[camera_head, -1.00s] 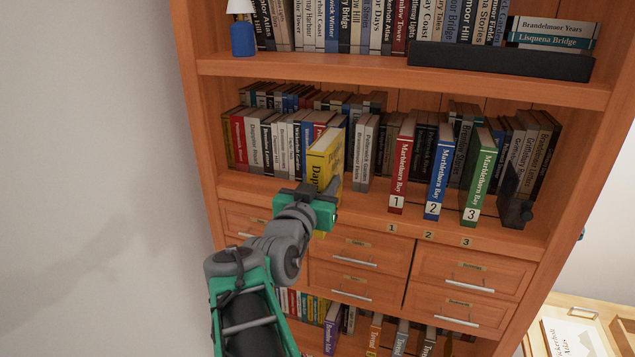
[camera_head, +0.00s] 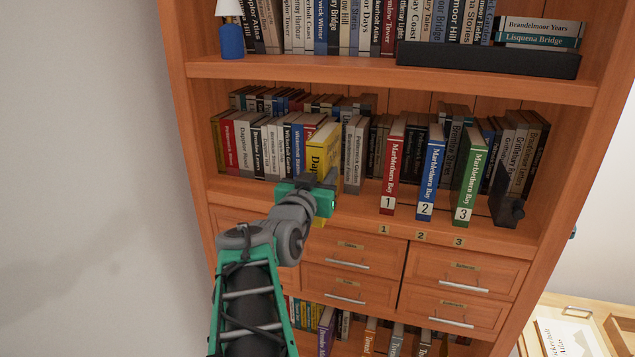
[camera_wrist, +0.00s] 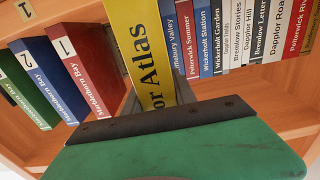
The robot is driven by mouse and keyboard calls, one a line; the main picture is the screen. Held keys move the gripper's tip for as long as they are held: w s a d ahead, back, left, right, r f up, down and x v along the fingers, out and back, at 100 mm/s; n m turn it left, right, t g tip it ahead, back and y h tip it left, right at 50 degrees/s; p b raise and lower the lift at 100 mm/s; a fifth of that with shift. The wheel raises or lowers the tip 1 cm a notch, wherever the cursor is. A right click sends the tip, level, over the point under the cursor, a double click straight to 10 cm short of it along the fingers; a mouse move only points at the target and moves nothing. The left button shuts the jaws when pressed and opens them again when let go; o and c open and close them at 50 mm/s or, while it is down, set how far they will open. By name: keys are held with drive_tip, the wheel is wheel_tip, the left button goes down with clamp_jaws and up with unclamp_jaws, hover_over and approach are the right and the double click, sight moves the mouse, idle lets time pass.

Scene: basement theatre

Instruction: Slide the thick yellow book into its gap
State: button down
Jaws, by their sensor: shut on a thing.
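The thick yellow book (camera_head: 320,157) stands about upright in the middle shelf row, its spine facing out and jutting ahead of the neighbouring spines. A grey-white book stands close on its right and a red one on its left. My gripper (camera_head: 322,190) is shut on the lower part of the yellow book, in front of the shelf. In the wrist view, which is turned over, the yellow book (camera_wrist: 148,45) rises from behind my green gripper body (camera_wrist: 180,145).
Red volume 1 (camera_head: 391,165), blue volume 2 (camera_head: 430,170) and green volume 3 (camera_head: 470,175) jut out to the right. A dark bookend (camera_head: 506,200) stands beyond them. The shelf front edge (camera_head: 270,192) and drawers (camera_head: 350,255) lie below. Open space lies before the shelf.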

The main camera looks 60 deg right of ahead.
drive_tip(key=shift+d+r, duration=0.1)
drive_tip(key=shift+d, duration=0.4)
drive_tip(key=shift+b, duration=1.5)
idle(0.8)
drive_tip(key=shift+w+d, duration=0.2)
drive_tip(key=shift+d, duration=1.2)
drive_tip(key=shift+w+d, duration=0.25)
drive_tip(key=shift+d, duration=1.2)
drive_tip(key=shift+w+d, duration=0.2)
drive_tip(key=shift+d, duration=1.2)
drive_tip(key=c, duration=1.4)
unclamp_jaws()
drive_tip(key=shift+r, duration=0.1)
drive_tip(key=o, duration=0.5)
drive_tip(key=a, duration=0.2)
drive_tip(key=a+b, duration=0.1)
drive_tip(key=a, duration=0.2)
drive_tip(key=s+a, duration=0.1)
drive_tip(key=a, duration=0.1)
drive_tip(key=shift+s+a+f+b, duration=0.1)
drive_tip(key=shift+a+f+b, duration=0.1)
drive_tip(key=shift+a+b, duration=0.2)
